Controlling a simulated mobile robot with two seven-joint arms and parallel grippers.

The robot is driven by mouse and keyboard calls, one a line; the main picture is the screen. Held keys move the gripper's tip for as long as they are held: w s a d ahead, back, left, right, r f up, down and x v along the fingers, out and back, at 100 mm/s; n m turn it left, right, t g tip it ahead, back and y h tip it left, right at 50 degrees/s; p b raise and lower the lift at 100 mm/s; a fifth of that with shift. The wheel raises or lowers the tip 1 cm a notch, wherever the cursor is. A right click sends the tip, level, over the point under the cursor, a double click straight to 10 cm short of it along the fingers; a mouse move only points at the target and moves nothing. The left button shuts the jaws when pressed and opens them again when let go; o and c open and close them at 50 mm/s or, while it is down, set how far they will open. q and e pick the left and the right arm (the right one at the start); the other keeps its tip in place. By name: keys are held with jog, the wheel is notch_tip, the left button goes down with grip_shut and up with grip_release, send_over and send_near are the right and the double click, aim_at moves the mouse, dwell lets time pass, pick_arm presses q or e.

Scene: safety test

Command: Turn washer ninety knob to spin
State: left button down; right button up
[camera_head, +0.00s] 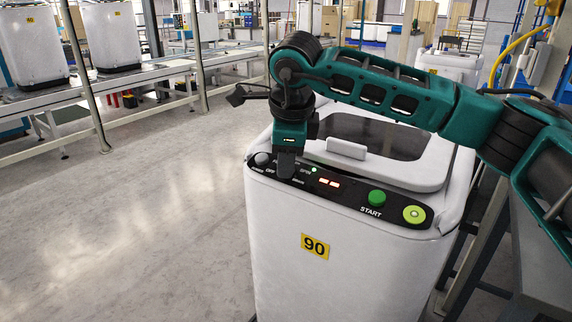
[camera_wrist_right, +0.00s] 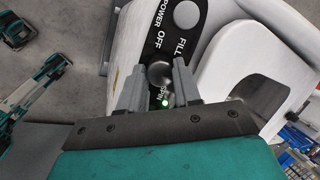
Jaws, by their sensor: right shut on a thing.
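The white washer (camera_head: 300,265) bears a yellow label reading 90 and has a black control panel (camera_head: 350,195) along its top front edge. In the right wrist view, the round dark knob (camera_wrist_right: 160,73) sits between the fingers of my right gripper (camera_wrist_right: 158,88), which is shut on it. Labels FILL, OFF and SPIN show around it; the knob's pointer cannot be made out. In the head view my right gripper (camera_head: 287,165) points down onto the panel and hides the knob. A green light (camera_head: 314,169) glows near SPIN.
A grey power button (camera_head: 262,158), a green START button (camera_head: 377,198) and a yellow-green button (camera_head: 414,214) sit on the same panel. The washer's lid (camera_head: 385,150) is closed behind. A conveyor (camera_head: 130,80) with other washers runs at left. The floor in front is clear.

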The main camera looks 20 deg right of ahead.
jog(key=shift+f+m+t+b, duration=0.25)
jog(key=shift+m+b, duration=0.3)
jog(key=shift+m, duration=0.45)
jog(key=shift+m+h+b, duration=0.3)
jog(key=shift+m+b, duration=0.3)
jog(key=shift+m, duration=0.3)
jog(key=m+h+b, duration=0.1)
jog(key=m+b, duration=0.1)
jog(key=m, duration=0.1)
jog(key=shift+a+m+t, duration=0.1)
jog(key=shift+m+t, duration=0.2)
jog(key=shift+t, duration=0.05)
jog(key=shift+m+b, duration=0.5)
jog(key=shift+m, duration=0.4)
jog(key=m+h+b, duration=0.1)
jog(key=m, duration=0.2)
jog(key=shift+a+r+m, duration=0.1)
jog(key=shift+m, duration=0.2)
pick_arm(q)
jog(key=shift+w+d+f+h, duration=0.25)
jog(key=shift+d+f, duration=0.25)
jog(key=shift+f, duration=0.35)
jog(key=shift+w+d+f+h, duration=0.2)
jog(key=shift+d+f, duration=0.25)
jog(key=shift+f, duration=0.4)
pick_arm(e)
jog(key=shift+m+h, duration=0.6)
jog(key=shift+m, duration=1.1)
